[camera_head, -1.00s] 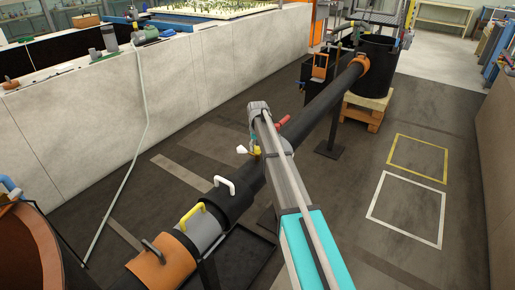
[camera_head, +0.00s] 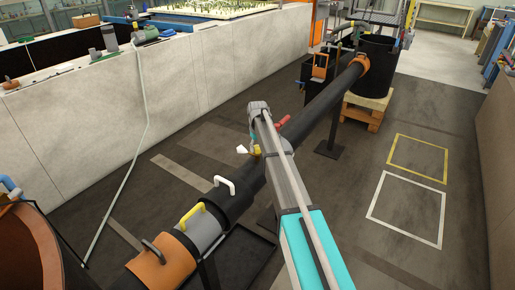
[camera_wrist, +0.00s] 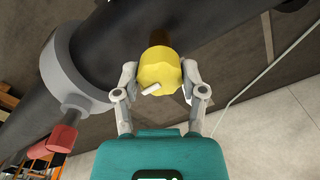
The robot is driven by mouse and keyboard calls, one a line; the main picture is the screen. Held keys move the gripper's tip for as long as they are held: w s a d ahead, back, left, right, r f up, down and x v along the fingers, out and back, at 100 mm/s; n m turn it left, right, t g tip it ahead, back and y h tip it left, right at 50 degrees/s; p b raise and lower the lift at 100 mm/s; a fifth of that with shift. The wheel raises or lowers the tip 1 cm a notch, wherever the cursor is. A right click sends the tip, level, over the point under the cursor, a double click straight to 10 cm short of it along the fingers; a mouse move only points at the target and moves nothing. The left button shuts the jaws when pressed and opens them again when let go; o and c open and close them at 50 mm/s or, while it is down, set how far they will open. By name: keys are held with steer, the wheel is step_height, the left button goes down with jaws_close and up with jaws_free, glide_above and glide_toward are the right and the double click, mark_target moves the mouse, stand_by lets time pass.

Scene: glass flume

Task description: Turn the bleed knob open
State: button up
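The yellow bleed knob (camera_wrist: 160,68) is in the middle of the wrist view, on a short dark brown stem below a black pipe. A small white bar on it lies tilted. My gripper (camera_wrist: 160,80) has one grey finger on each side of the knob, and both look to touch its sides. In the head view my gripper (camera_head: 255,150) is beside the long black pipe (camera_head: 318,103), and the knob is mostly hidden there.
A red-handled valve (camera_wrist: 58,138) is at the left in the wrist view, beside a grey collar (camera_wrist: 70,65). Yellow (camera_head: 190,213) and white (camera_head: 225,184) handles stand on the nearer pipe. A pale wall (camera_head: 100,105) runs along the left. Floor on the right is clear.

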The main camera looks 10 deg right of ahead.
steer(key=o, duration=0.4)
steer(key=shift+o, duration=0.2)
steer(key=shift+m, duration=0.4)
